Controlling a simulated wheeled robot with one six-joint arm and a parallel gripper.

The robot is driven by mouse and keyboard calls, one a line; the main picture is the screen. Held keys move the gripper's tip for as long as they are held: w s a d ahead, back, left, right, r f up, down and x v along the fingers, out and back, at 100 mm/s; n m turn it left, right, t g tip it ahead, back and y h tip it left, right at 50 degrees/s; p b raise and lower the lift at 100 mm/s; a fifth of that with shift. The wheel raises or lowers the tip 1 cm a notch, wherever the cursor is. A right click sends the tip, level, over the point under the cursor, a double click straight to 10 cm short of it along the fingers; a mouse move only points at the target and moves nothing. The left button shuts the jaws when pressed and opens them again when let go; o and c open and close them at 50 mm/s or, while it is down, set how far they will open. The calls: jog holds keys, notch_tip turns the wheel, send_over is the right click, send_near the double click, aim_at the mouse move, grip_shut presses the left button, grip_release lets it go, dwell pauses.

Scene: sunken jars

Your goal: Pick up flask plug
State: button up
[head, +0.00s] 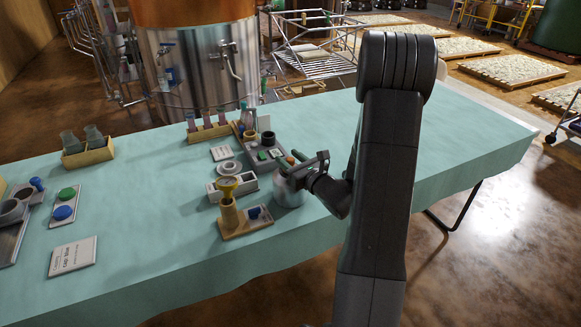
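My gripper (289,159) reaches in from the right, low over a silver jar (289,192) near the middle of the table. A small orange-brown piece shows between the fingertips; I cannot tell whether it is held or lies behind them. The fingers look apart, but their grip is too small to judge. A clear flask (248,118) stands behind, at the back of a grey tray (267,160). I cannot tell for certain which small piece is the flask plug. My gripper hides part of the grey tray and the jar's top.
A wooden rack of tubes (207,128) stands behind. Green and blue caps (65,203) lie on a panel at left. The table's right part (460,140) is clear.

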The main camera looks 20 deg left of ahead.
grip_shut()
notch_tip(320, 180, up, 10)
jog(key=shift+f+p, duration=0.25)
jog(key=shift+p, duration=0.25)
notch_tip(320, 180, up, 9)
jog(key=p, duration=0.6)
send_over(290, 159)
jog(key=shift+w+f, duration=0.1)
jog(key=shift+f, duration=0.1)
